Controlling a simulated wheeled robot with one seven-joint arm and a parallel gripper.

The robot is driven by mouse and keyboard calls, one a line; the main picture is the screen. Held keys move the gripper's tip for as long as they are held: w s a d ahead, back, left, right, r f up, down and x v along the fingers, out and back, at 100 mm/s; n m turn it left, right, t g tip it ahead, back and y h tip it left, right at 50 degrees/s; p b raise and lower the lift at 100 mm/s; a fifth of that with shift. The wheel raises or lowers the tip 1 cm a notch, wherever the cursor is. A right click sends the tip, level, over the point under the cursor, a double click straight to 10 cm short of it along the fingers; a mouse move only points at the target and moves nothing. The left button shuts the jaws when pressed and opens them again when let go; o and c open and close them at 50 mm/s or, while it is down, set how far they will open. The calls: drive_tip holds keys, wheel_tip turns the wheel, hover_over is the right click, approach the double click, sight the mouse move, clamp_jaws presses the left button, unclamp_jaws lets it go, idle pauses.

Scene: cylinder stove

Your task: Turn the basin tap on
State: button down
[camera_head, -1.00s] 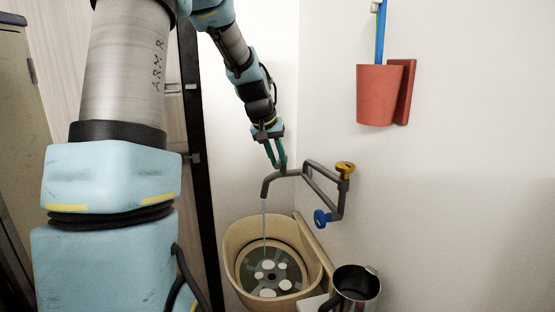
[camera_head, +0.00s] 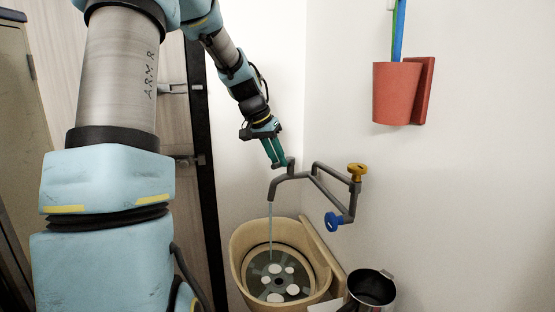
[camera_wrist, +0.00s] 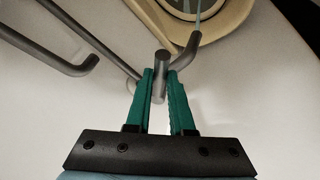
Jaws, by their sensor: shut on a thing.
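My gripper (camera_head: 280,164) has green fingers and reaches down to the tap's upper left end. In the wrist view my gripper (camera_wrist: 161,82) is shut on a short grey upright stub (camera_wrist: 161,66) of the tap, one finger on each side. The spout bends away beside the stub.
A red holder (camera_head: 397,95) with blue and green handles hangs on the wall at upper right. A dark vertical post (camera_head: 203,150) is left of the basin. The wall around the tap is otherwise bare.

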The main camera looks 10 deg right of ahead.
drive_tip(key=c, duration=0.8)
unclamp_jaws()
drive_tip(key=b+v, duration=0.3)
drive_tip(key=v, duration=0.8)
drive_tip(key=shift+f, duration=0.1)
drive_tip(key=s+a+f+n+y, duration=0.1)
drive_tip(key=s+a+f+n, duration=0.1)
drive_tip(key=s+a+f, duration=0.2)
drive_tip(key=s+a+f+n+y, duration=0.1)
drive_tip(key=s+a+f, duration=0.3)
drive_tip(key=s+f, duration=0.5)
drive_tip(key=s+a+f+n+y, duration=0.2)
drive_tip(key=s+a+f+n, duration=0.1)
drive_tip(key=s+f, duration=0.4)
drive_tip(key=shift+s+a+f+g, duration=0.15)
drive_tip(key=shift+a+f, duration=0.15)
drive_tip(key=shift+f, duration=0.15)
drive_tip(key=shift+s+a+f+g, duration=0.15)
drive_tip(key=shift+a+f, duration=0.1)
drive_tip(key=shift+f, duration=0.15)
